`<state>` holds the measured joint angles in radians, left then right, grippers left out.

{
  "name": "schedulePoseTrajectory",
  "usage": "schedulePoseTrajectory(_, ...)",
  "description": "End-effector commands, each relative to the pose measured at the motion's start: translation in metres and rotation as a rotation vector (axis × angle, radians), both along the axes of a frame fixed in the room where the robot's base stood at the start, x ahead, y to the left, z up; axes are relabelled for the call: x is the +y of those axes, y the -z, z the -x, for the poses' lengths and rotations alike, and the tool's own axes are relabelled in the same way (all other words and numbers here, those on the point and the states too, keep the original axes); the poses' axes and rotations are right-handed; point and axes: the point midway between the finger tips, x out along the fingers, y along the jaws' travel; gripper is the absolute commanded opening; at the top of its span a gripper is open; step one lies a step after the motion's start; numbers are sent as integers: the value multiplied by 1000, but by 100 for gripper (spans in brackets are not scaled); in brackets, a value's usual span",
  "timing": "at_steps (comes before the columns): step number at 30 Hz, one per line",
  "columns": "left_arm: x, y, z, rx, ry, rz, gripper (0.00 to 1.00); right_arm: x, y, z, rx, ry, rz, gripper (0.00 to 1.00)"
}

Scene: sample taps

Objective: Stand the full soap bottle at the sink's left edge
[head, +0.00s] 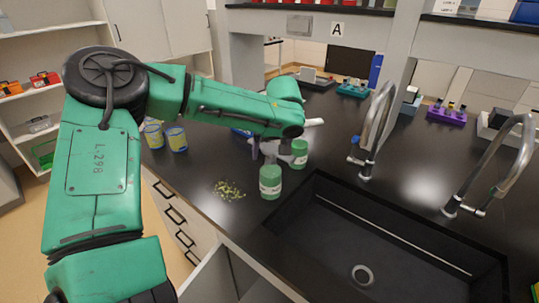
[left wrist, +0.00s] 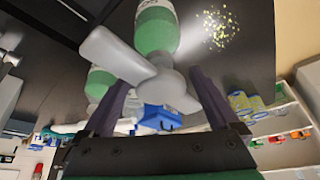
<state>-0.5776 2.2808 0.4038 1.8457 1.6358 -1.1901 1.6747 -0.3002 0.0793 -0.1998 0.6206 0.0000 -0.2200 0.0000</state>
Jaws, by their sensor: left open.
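Two green soap bottles stand on the dark counter. The near bottle (head: 270,184) has a pale label and is just left of the sink (head: 292,204). The far bottle (head: 300,154) is behind it, partly covered by my arm. I cannot tell which is fuller. My left gripper (head: 263,151) is at the top of the near bottle. In the left wrist view its fingers (left wrist: 158,88) are open on either side of the white pump head (left wrist: 172,90), with the green body (left wrist: 156,32) beyond. The other bottle (left wrist: 98,82) is beside the left finger. My right gripper is out of view.
Yellow-green crumbs (head: 228,190) lie on the counter left of the near bottle. Two yellow-and-blue cups (head: 176,138) stand at the left edge. A blue item (head: 241,132) sits behind my forearm. A tall tap (head: 376,128) rises behind the sink; another (head: 492,165) is at right.

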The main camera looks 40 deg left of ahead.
Motion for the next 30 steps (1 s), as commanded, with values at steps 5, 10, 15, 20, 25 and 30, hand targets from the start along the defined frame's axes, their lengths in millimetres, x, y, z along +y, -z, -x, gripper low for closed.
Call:
schedulePoseTrajectory(5, -17, -44, 10, -6, 3, -2, 95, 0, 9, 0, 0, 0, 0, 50)
schedulePoseTrajectory(10, -30, -80, 18, -3, 3, -3, 95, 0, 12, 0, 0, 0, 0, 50)
schedulePoseTrajectory(15, -35, -91, 21, 1, 2, 0, 95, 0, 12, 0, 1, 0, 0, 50)
schedulePoseTrajectory(20, -35, -92, 22, 1, 2, 0, 95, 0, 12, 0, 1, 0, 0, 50)
schedulePoseTrajectory(25, -35, -91, 21, 1, 1, -1, 95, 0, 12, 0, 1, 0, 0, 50)
schedulePoseTrajectory(30, -35, -91, 21, 1, 1, -1, 95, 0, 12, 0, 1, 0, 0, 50)
